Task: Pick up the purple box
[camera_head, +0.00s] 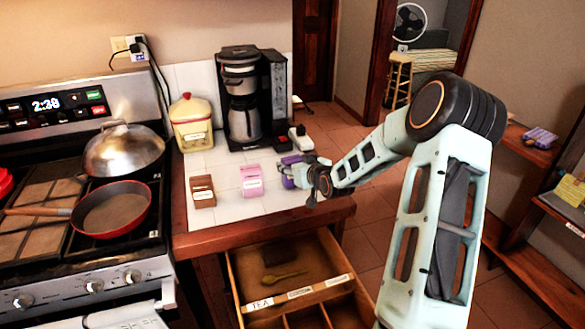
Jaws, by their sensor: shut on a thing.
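The purple box (289,161) is at the right end of the white tiled counter, partly hidden by my gripper. My gripper (296,174) reaches in from the right and is shut on the purple box. I cannot tell whether the box touches the counter or is slightly above it.
A pink box (251,181) and a brown box (202,191) stand to the left on the counter (228,212). A coffee maker (251,98) and a cream canister (191,122) stand behind. Below, a wooden drawer (300,262) is open. The stove with a red pan (112,209) is at left.

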